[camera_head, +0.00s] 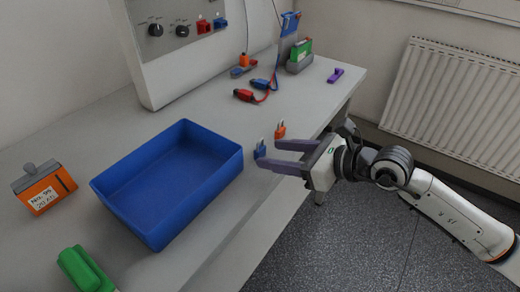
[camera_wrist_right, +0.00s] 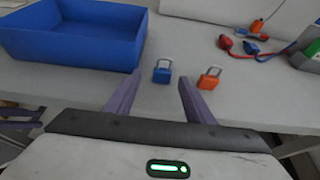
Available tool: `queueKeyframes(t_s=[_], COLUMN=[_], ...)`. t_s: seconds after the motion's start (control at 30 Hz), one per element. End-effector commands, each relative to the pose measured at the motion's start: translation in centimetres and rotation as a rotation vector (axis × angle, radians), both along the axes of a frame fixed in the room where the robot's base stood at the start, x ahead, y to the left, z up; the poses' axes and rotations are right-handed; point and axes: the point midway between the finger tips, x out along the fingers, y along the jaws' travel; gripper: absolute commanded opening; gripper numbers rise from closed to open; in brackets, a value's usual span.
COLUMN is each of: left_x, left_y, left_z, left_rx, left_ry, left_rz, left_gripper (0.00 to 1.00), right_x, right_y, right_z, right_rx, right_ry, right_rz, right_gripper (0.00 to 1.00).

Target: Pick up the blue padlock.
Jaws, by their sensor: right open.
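The blue padlock (camera_head: 260,150) stands on the table near its front edge, with its silver shackle up. In the right wrist view the blue padlock (camera_wrist_right: 162,72) is ahead of my fingers, roughly between their lines. My right gripper (camera_head: 283,155) is open, its two purple fingers pointing left toward the padlock. In the right wrist view the fingers of my right gripper (camera_wrist_right: 158,98) are wide apart with nothing between them.
An orange padlock (camera_head: 280,130) stands close behind the blue one, just right of it in the wrist view (camera_wrist_right: 209,78). A large blue bin (camera_head: 150,225) sits to the left. Red and blue clamps (camera_head: 252,94) lie farther back. The front table edge is under my gripper.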

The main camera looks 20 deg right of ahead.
Motion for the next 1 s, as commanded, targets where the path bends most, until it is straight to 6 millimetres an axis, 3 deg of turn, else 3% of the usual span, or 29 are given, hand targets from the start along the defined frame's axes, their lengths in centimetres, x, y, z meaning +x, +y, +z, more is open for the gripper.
queueKeyframes(t_s=[0.3, 0.63, 0.67, 0.9, 1.0], left_x=[-0.6, -0.6, -0.6, -0.7, -0.7], left_y=[0.0, 0.1, 0.1, 0.2, 0.2], left_z=[0.4, 0.3, 0.3, 0.2, 0.2], left_rx=[-0.001, 0.000, 0.000, 0.001, 0.001], left_ry=[0.009, 0.011, 0.011, 0.013, 0.013], left_rz=[0.001, 0.001, 0.001, 0.002, 0.002], left_gripper=[0.31, 0.31, 0.31, 0.31, 0.31], right_x=[3.5, 4.1, 4.1, 4.1, 4.1], right_y=[2.2, 2.7, 2.7, 2.7, 2.7], right_z=[-1.2, -1.7, -1.7, -1.7, -1.7], right_rx=[0.004, 0.000, 0.000, 0.001, 0.002], right_ry=[0.000, 0.000, 0.000, 0.001, -0.001], right_rz=[0.000, 0.001, 0.001, 0.001, 0.001], right_gripper=[0.48, 0.48, 0.47, 0.06, 0.02])
